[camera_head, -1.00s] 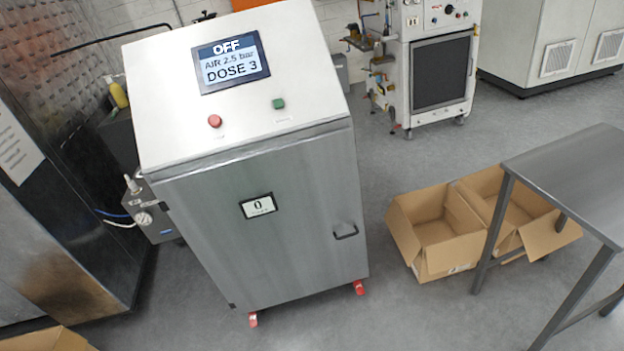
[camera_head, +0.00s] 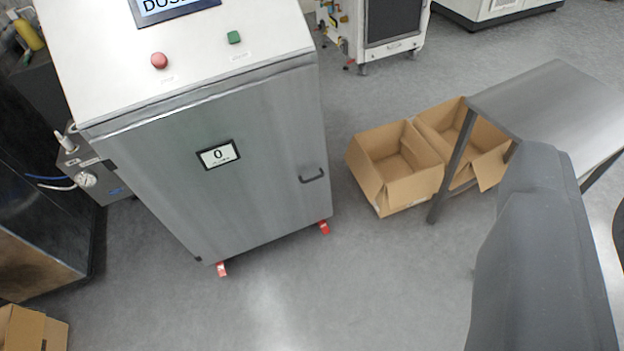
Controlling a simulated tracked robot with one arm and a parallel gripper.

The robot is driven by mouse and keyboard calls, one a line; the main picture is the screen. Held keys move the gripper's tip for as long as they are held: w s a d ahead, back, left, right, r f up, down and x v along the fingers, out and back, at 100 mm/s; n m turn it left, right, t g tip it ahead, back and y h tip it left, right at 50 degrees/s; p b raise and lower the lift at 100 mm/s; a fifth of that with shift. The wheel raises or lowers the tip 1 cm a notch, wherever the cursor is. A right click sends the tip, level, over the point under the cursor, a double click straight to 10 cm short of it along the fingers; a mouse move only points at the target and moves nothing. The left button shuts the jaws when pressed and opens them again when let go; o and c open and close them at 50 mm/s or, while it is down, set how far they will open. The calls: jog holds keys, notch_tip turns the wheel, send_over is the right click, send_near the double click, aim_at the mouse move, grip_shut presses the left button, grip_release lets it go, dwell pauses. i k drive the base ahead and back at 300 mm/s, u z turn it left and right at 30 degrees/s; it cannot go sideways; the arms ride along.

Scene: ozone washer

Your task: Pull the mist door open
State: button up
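The mist door is the grey metal front panel (camera_head: 240,195) of the washer cabinet in the middle left of the view. It looks shut, flush with the cabinet. Its small dark handle (camera_head: 312,176) is near the right edge of the door. A small display (camera_head: 218,154) on the door reads 0. A dark grey part of my arm (camera_head: 535,250) fills the lower right. My gripper's fingers do not show, and nothing is touching the handle.
Open cardboard boxes (camera_head: 390,165) stand right of the cabinet, beside a steel table (camera_head: 560,100). Red feet (camera_head: 222,269) stick out under the cabinet. A gauge unit (camera_head: 88,180) is at its left. The grey floor in front is clear.

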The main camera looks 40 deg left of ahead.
aim_at(232, 173)
jog(key=z, duration=0.05)
jog(key=i, duration=1)
jog(key=u, duration=0.05)
